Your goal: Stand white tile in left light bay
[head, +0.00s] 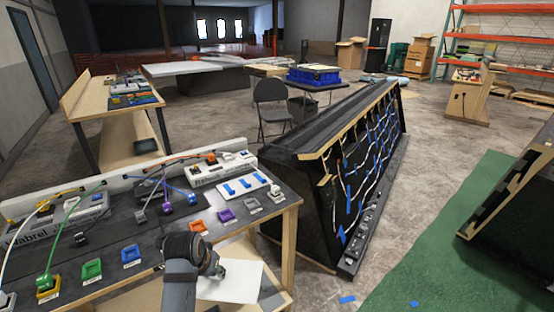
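A flat white tile (238,285) shows at the bottom, in front of the workbench. My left gripper (216,270) is at the tile's upper left edge and overlaps it. Its fingers are small and dark, so I cannot tell whether they are shut on the tile. A long black console (300,190) stands right of the bench, its sloped open face strung with white wires and blue tape. I cannot tell which part of it is the left light bay. My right gripper is not in view.
The workbench (178,226) carries coloured trays, cables and white power strips. A folding chair (273,104) stands behind the console. A second dark frame (515,185) stands on a green mat (430,255) at right.

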